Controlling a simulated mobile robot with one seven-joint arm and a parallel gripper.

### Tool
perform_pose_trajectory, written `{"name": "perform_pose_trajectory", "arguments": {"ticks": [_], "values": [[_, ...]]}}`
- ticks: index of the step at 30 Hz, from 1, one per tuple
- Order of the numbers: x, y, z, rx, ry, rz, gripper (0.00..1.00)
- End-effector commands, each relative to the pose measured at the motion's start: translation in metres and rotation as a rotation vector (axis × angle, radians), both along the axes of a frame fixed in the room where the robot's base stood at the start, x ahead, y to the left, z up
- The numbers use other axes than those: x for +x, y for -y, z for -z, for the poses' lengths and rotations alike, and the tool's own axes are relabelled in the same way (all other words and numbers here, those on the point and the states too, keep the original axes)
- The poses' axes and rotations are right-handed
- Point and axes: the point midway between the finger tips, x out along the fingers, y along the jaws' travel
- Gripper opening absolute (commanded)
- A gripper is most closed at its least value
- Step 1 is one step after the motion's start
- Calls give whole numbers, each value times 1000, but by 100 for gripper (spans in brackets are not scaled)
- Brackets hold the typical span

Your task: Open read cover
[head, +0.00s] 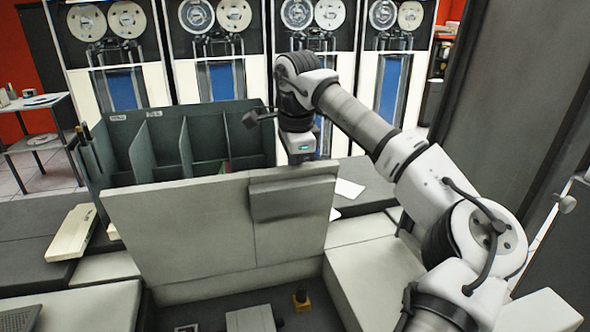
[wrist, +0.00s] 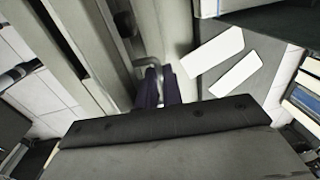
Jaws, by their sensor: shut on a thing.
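The read cover (head: 185,235) is a large light-grey panel in the head view. It stands raised and tilted above an open dark bay. My gripper (wrist: 160,88) is at the cover's top right, and its fingers are hidden behind the panel in the head view. In the wrist view the two dark fingertips are closed at a small metal handle (wrist: 150,63) beside a pale panel edge. The exact contact is partly hidden.
A grey-green divided rack (head: 150,150) stands behind the cover. White cards (wrist: 213,51) lie on the dark surface nearby. A small yellow-based part (head: 301,300) sits in the open bay. Tape cabinets (head: 220,80) line the back, and a dark pillar (head: 495,90) rises at right.

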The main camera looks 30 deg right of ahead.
Motion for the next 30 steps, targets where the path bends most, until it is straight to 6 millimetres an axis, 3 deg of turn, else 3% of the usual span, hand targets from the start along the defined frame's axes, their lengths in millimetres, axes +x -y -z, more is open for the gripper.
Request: {"name": "perform_pose_trajectory", "arguments": {"ticks": [1,5,6,10,23,30], "values": [[0,-1,8,5,-9,-3,0],[0,-1,8,5,-9,-3,0],[0,-1,8,5,-10,-3,13],[0,0,6,4,-7,-2,30],[0,0,-4,0,-2,1,30],[-4,-2,-48,-3,0,1,30]]}}
